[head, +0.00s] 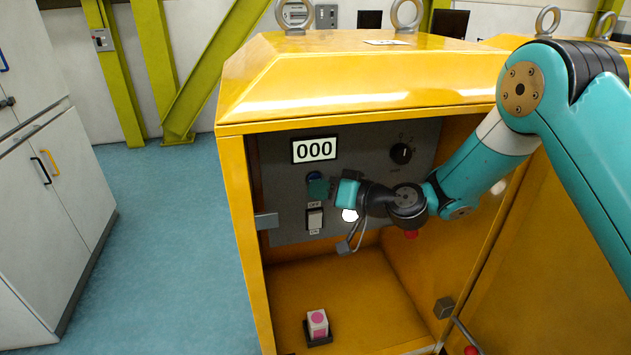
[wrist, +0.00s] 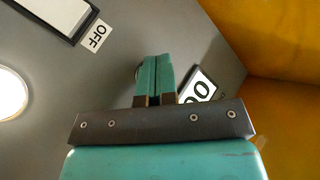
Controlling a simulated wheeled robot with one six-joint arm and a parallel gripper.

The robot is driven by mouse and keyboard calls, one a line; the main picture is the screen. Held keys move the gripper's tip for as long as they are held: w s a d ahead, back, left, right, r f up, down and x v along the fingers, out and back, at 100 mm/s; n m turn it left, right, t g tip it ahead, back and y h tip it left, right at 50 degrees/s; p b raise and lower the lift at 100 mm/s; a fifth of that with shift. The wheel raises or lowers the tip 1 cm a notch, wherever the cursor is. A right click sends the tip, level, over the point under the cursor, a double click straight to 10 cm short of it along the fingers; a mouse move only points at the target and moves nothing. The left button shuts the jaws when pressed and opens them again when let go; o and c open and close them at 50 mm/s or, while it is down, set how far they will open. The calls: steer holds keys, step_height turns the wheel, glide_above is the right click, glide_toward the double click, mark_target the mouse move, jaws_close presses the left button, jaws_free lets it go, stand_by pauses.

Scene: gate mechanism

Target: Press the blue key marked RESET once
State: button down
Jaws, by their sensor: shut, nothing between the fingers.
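The blue key (head: 315,176) is a small dark blue round key on the grey panel, just below the display. My gripper (head: 319,188) is shut and empty, with its teal fingertips in front of the key's lower part. In the head view only the key's upper part shows, and I cannot read its marking. In the wrist view my shut fingers (wrist: 156,72) point at the panel and hide nearly all of the key. I cannot tell whether the fingertips touch it. The display (head: 314,150) reads 000; part of it shows in the wrist view (wrist: 200,85).
A rocker switch (head: 314,220) labelled OFF sits below the key, with a lit white lamp (head: 349,215) beside it. A black rotary knob (head: 401,153) is to the right. The yellow cabinet (head: 242,215) surrounds the panel.

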steer(key=shift+s+d+b, duration=0.25)
steer(key=shift+s+b, duration=0.2)
steer(key=shift+s, duration=0.25)
steer(key=s+b, duration=0.1)
steer(key=s, duration=0.1)
steer(key=s+d+b, duration=0.1)
steer(key=s+b, duration=0.1)
steer(key=shift+s+d+b, duration=0.15)
steer(key=shift+s+b, duration=0.15)
steer(key=shift+s, duration=0.1)
stand_by(0.3)
steer(key=s+d+r+n+g+h+b, duration=0.1)
steer(key=s+r+n+g+h, duration=0.15)
steer(key=s, duration=0.45)
steer(key=s+d+r+n+g+h, duration=0.1)
steer(key=s+d+r+n+g, duration=0.1)
steer(key=s+g, duration=0.3)
steer(key=s+d+m+h+b, duration=0.1)
steer(key=s+d+m+h, duration=0.1)
steer(key=s+d+h, duration=0.4)
steer(key=s+d, duration=0.5)
steer(key=s, duration=0.3)
steer(key=shift+f+h, duration=0.35)
steer(key=shift+f, duration=0.05)
